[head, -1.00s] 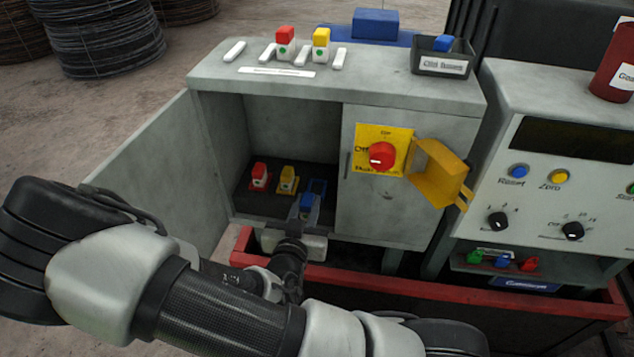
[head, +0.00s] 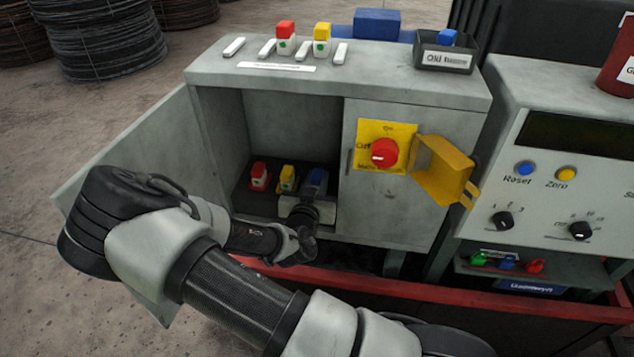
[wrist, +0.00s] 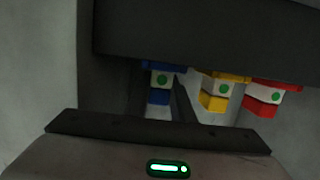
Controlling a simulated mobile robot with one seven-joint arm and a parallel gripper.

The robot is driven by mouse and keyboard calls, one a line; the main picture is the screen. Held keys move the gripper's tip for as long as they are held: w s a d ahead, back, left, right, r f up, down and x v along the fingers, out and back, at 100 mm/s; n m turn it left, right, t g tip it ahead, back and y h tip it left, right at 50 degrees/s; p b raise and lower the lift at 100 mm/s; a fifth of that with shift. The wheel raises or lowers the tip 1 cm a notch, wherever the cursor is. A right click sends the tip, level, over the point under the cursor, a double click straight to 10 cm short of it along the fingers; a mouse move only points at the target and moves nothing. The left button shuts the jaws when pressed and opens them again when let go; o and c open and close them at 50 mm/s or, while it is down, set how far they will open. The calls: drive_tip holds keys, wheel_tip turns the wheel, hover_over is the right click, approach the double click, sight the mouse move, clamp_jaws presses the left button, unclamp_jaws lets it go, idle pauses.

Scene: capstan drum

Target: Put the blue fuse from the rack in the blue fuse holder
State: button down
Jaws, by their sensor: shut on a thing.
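My gripper (head: 313,187) reaches into the open cabinet and is shut on the blue fuse. In the wrist view the blue fuse (wrist: 160,82), white with a green dot and blue end, sits between my two fingers (wrist: 162,100). It is at the blue fuse holder (wrist: 151,66), in line with the neighbouring fuses; whether it is fully seated I cannot tell. In the head view my gripper mostly hides fuse and holder. The rack on the cabinet top (head: 276,67) holds a red fuse (head: 286,38) and a yellow fuse (head: 321,40); no blue one stands there.
Beside the holder inside are a yellow fuse (head: 287,178) and a red fuse (head: 259,176). The cabinet wall and switch panel with a red knob (head: 384,152) and open yellow cover (head: 445,172) are close on the right. A bin (head: 446,60) on top holds a blue fuse.

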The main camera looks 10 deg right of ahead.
drive_tip(key=shift+r, duration=0.1)
drive_tip(key=shift+f, duration=0.2)
drive_tip(key=c, duration=1.5)
unclamp_jaws()
drive_tip(key=shift+r, duration=0.1)
drive_tip(key=shift+c, duration=0.2)
